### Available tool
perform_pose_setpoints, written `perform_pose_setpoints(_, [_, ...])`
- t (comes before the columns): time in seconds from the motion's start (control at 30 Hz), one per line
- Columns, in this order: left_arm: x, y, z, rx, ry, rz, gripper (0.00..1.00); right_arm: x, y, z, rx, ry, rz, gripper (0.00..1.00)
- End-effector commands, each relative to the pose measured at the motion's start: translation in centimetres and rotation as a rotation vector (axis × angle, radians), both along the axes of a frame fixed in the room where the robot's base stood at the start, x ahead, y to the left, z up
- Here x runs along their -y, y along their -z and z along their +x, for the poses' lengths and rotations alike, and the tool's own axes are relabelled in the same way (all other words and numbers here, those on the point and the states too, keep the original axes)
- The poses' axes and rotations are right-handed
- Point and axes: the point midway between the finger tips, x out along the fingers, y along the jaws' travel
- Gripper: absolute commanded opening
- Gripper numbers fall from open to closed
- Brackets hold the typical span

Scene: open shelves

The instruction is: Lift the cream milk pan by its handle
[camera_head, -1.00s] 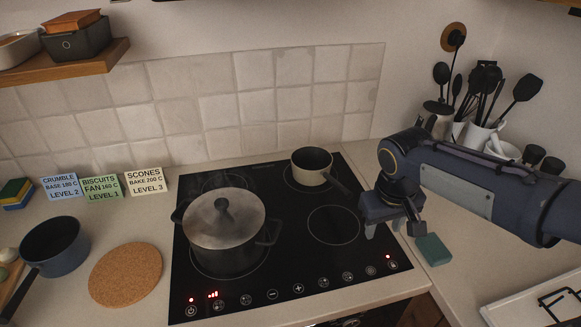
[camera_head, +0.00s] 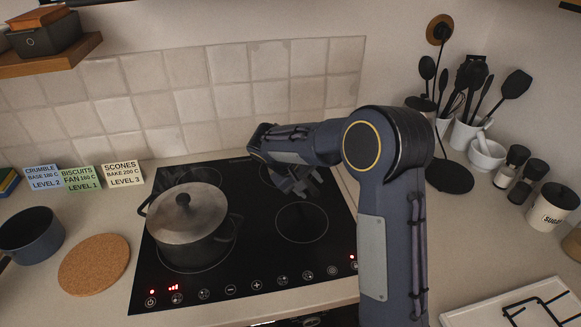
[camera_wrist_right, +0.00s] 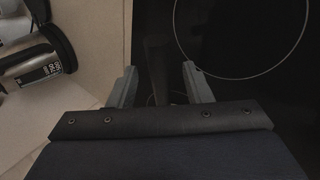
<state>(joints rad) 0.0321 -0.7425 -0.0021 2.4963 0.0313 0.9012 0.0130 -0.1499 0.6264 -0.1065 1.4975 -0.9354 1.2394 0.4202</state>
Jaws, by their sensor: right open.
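The cream milk pan is hidden behind my right arm in the head view, at the back right of the black hob (camera_head: 325,255). My right gripper (camera_head: 296,186) is over the right part of the hob, pointing down and partly covered by my arm. In the right wrist view its two fingers (camera_wrist_right: 159,70) are apart. A dim dark bar (camera_wrist_right: 158,92), which looks like the pan's handle, lies between them; contact cannot be told. My left gripper is not in view.
A lidded grey pot (camera_head: 190,225) stands on the hob's left side. A cork mat (camera_head: 94,264) and a blue-grey pan (camera_head: 30,235) are farther left. Utensil holders (camera_head: 466,134), a mortar (camera_head: 487,152) and shakers (camera_head: 511,166) stand at the right. The front right hob ring (camera_head: 302,222) is bare.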

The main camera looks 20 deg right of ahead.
Motion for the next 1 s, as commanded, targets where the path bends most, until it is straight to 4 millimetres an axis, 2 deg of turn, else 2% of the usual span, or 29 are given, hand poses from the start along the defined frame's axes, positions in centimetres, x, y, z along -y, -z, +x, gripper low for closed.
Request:
perform_pose_setpoints(0.03, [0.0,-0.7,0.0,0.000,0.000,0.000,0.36,0.5,0.5,0.0,-0.006,0.000,0.000,0.45])
perform_pose_setpoints(0.2, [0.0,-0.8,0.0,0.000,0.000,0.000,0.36,1.4,2.1,0.1,-0.001,-0.001,0.000,0.45])
perform_pose_setpoints(0.47, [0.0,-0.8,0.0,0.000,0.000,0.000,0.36,1.5,2.4,0.1,0.001,-0.002,0.000,0.44])
perform_pose_setpoints(0.8, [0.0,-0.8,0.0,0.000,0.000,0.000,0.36,1.5,2.3,0.1,0.001,-0.002,0.000,0.00])
perform_pose_setpoints(1.0, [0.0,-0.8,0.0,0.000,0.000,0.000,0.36,1.5,2.2,0.2,0.005,-0.002,0.000,0.00])
